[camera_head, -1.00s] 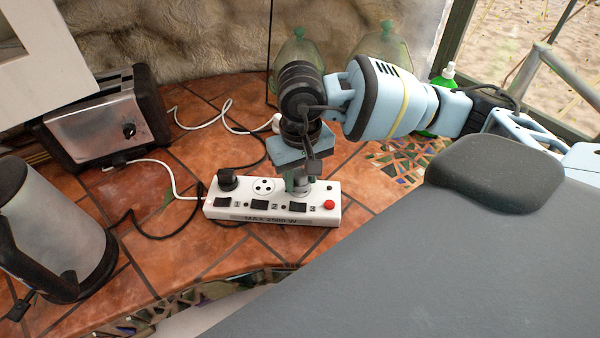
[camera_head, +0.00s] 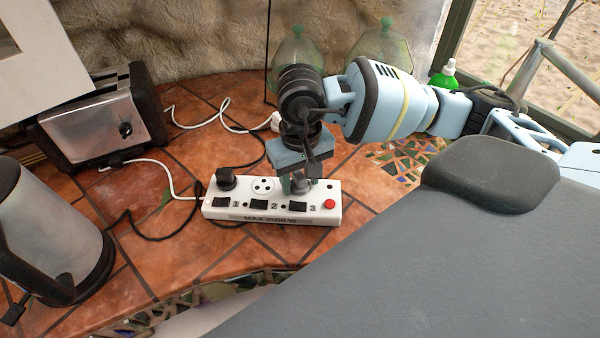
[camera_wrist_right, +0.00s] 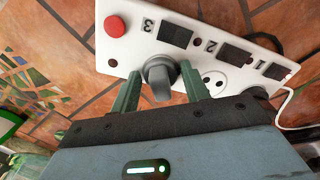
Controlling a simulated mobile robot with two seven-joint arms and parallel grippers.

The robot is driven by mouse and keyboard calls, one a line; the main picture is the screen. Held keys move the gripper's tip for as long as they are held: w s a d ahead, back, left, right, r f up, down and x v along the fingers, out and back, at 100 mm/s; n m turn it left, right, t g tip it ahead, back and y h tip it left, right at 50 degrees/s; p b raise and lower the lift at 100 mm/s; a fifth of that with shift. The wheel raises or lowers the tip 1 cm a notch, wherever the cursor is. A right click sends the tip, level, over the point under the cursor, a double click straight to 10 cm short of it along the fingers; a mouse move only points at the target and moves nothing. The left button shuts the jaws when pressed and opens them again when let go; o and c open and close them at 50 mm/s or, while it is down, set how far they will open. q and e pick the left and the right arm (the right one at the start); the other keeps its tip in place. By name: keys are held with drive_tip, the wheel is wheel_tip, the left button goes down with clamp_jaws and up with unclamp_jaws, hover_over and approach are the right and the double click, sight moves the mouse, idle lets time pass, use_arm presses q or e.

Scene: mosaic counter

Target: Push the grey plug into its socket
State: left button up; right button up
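The grey plug (camera_wrist_right: 158,80) stands at the socket position by number 3 on the white power strip (camera_wrist_right: 145,47). Its round base meets the strip's face; I cannot tell whether it is fully seated. My right gripper (camera_wrist_right: 160,72) is over it, one green finger on each side, with gaps beside the plug's narrow grip. In the head view, the right gripper (camera_head: 300,186) points down at the right part of the strip (camera_head: 219,214), and its fingers partly hide the plug. My left gripper is in neither view.
A black plug (camera_head: 227,179) sits at the strip's left end, beside an empty round socket (camera_head: 264,187). A red button (camera_head: 330,204) is at the right end. A toaster (camera_head: 98,119) and kettle (camera_head: 50,225) stand left. Cables lie behind. Tiles in front of the strip are clear.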

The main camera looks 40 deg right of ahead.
sight(300, 176)
drive_tip(key=shift+o, duration=1.3)
wheel_tip(300, 176, up, 8)
drive_tip(key=shift+f, duration=0.1)
